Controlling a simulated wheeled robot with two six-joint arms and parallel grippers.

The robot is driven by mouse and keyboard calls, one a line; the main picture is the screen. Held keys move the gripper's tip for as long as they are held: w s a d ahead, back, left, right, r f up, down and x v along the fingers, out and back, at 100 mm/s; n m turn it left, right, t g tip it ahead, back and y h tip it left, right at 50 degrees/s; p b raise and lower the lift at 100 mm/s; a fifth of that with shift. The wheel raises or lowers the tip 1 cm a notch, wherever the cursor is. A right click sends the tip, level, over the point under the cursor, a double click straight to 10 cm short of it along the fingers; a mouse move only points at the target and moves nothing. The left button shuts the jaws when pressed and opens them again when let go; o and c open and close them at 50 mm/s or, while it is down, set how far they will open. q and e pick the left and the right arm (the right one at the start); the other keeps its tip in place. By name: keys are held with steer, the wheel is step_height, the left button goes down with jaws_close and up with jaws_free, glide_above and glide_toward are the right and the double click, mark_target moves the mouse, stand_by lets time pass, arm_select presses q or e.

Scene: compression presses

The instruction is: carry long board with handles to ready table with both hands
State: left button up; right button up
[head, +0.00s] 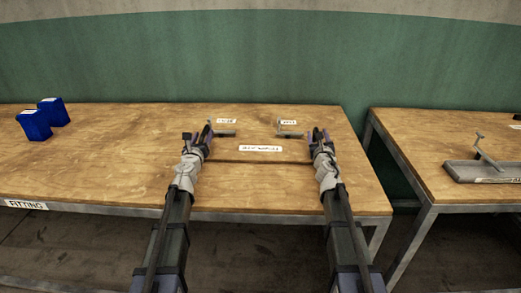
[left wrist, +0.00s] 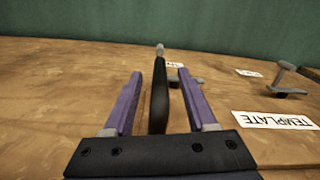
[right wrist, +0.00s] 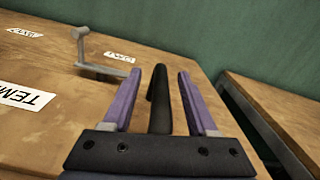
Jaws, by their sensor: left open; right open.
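The long board (head: 262,157) appears as a flat wooden piece with a TEMPLATE label (head: 260,148), lying on the wooden table; its outline is hard to tell from the tabletop. A black upright handle (left wrist: 158,100) stands between the spread purple fingers of my left gripper (head: 198,137). Another black handle (right wrist: 158,100) stands between the spread fingers of my right gripper (head: 319,137). Both grippers are open around the handles, with gaps showing beside the fingers. In the head view my arms and grippers largely hide the handles.
Two grey metal brackets (head: 222,131) (head: 289,132) with small labels stand behind the board. Blue boxes (head: 35,124) stand at the far left, above a FITTING label (head: 26,204). A second table (head: 415,145) with a grey tray (head: 463,172) stands right, across a gap.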

arm_select(q)
steer(key=shift+c, duration=0.4)
arm_select(e)
steer(key=shift+c, duration=0.3)
arm_select(q)
jaws_close()
arm_select(e)
jaws_close()
arm_select(q)
steer(key=shift+d, duration=0.1)
arm_select(e)
steer(key=shift+a, duration=0.15)
